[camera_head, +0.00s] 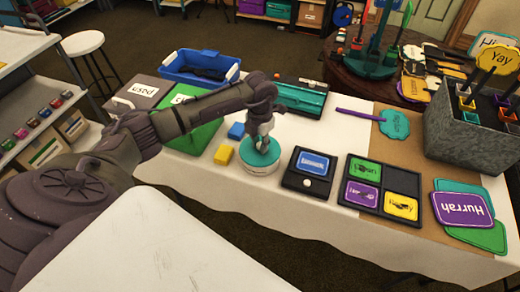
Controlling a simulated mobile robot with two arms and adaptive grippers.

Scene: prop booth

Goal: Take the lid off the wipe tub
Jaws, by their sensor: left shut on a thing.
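The wipe tub (262,169) is a low round white container on the white-covered table. Its teal lid (251,157) sits on top, and I see no clear gap between lid and tub. My left gripper (262,146) comes down from above, shut on the middle of the lid. Its fingers hide the part of the lid that they hold. My right gripper is not in view.
A black stand with a blue card (313,164) is close right, then a black compartment tray (384,174). Bare white cloth (320,130) lies behind.

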